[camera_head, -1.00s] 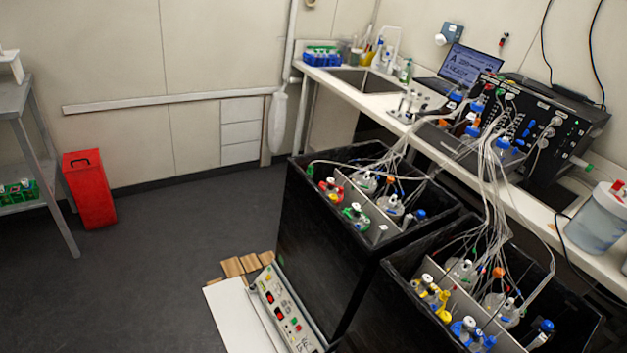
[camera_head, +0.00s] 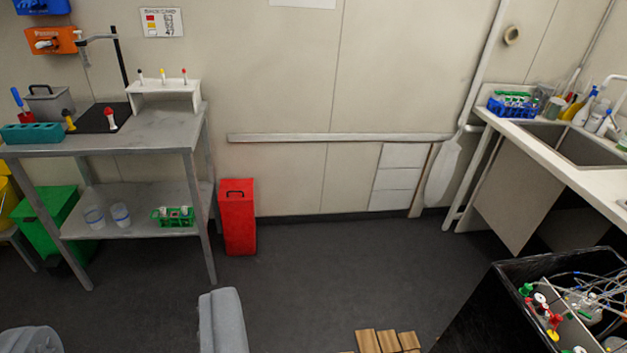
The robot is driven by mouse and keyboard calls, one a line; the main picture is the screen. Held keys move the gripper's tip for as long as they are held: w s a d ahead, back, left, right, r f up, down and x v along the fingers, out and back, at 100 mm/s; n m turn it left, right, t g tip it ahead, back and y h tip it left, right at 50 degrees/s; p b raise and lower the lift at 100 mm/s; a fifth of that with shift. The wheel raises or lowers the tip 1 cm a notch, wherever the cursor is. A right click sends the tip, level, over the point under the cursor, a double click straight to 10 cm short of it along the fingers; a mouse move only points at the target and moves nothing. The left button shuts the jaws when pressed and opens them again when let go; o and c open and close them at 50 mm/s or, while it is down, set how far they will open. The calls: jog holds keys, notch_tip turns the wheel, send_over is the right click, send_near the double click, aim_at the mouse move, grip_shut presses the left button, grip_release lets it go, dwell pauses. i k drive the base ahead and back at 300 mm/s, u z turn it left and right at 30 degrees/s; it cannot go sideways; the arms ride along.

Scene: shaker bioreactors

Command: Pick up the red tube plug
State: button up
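A small red-topped item (camera_head: 184,74) stands at the right end of a white stand (camera_head: 166,90) on the grey table (camera_head: 160,137) at the left. A larger red plug-like piece (camera_head: 110,118) stands on a black mat (camera_head: 95,121) on the same table. I cannot tell which of the two is the red tube plug. My gripper is not in view, and nothing shows it near either piece.
A teal block (camera_head: 32,134), a grey box (camera_head: 50,104) and a yellow piece (camera_head: 68,120) are also on the table. A red bin (camera_head: 238,217) stands beside it. An unclear grey shape (camera_head: 222,322) rises at the bottom. Floor between is open.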

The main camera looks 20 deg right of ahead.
aim_at(554, 320)
jog(key=i, duration=3.05)
jog(key=z, duration=3.65)
jog(key=i, duration=1)
jog(key=z, duration=0.05)
